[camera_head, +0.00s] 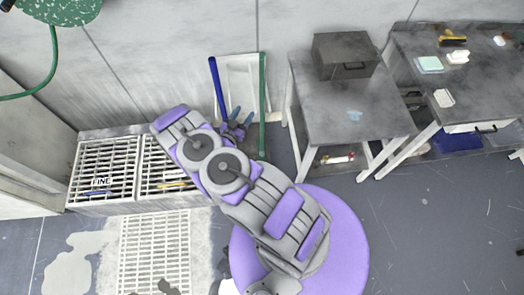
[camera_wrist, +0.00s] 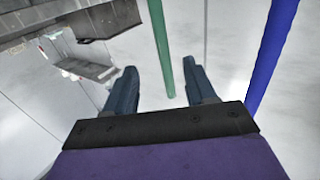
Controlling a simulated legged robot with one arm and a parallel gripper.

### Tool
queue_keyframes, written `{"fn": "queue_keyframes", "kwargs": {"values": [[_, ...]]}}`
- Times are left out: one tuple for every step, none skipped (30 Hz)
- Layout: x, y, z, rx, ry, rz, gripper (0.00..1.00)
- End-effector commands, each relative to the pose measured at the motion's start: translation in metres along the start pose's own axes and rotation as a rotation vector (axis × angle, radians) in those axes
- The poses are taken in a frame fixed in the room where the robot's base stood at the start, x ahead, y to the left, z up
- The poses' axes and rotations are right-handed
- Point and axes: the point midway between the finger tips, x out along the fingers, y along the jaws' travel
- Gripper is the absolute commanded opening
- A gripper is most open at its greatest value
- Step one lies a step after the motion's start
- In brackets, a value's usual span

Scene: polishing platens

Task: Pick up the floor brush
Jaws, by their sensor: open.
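Two long handles lean at the wall, a blue one (camera_head: 217,88) and a green one (camera_head: 262,105). No brush head is clearly visible, so I cannot tell which handle is the floor brush's. My gripper (camera_head: 241,117) is open, between the two handles in the head view and nearer the green one. In the wrist view the green handle (camera_wrist: 161,48) appears between the fingertips of my gripper (camera_wrist: 160,68), its end showing between the fingers. I cannot tell its depth from them. The blue handle (camera_wrist: 272,60) is right of the fingers.
A white panel (camera_head: 241,70) stands behind the handles. Slatted grates (camera_head: 105,165) are at the left. A grey table (camera_head: 345,105) with a dark box (camera_head: 345,55) stands to the right, beside a workbench (camera_head: 480,75) with small items. The floor (camera_head: 430,220) at the right is clear.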

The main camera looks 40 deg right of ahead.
Motion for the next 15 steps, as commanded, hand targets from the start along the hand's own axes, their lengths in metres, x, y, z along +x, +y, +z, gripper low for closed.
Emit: {"fn": "queue_keyframes", "kwargs": {"values": [[0.003,0.002,0.000,-0.002,0.006,0.003,0.55],[0.006,0.002,0.000,-0.002,0.008,0.004,0.55],[0.011,0.003,0.000,-0.002,0.009,0.006,0.55],[0.015,0.003,0.000,-0.002,0.008,0.007,0.55],[0.019,0.003,0.000,-0.002,0.008,0.007,0.55],[0.026,0.003,0.000,-0.001,0.008,0.007,0.55],[0.031,0.003,0.001,-0.001,0.007,0.007,0.55],[0.036,0.003,0.001,0.000,0.007,0.006,0.55],[0.043,0.003,0.001,0.000,0.007,0.007,0.55],[0.047,0.003,0.001,-0.001,0.006,0.006,0.55],[0.052,0.003,0.001,-0.001,0.007,0.006,0.55],[0.059,0.003,0.001,0.001,0.006,0.007,0.55],[0.064,0.003,0.001,0.001,0.007,0.006,0.55],[0.069,0.003,0.001,0.001,0.007,0.006,0.55],[0.075,0.003,0.000,0.000,0.007,0.007,0.55]]}}
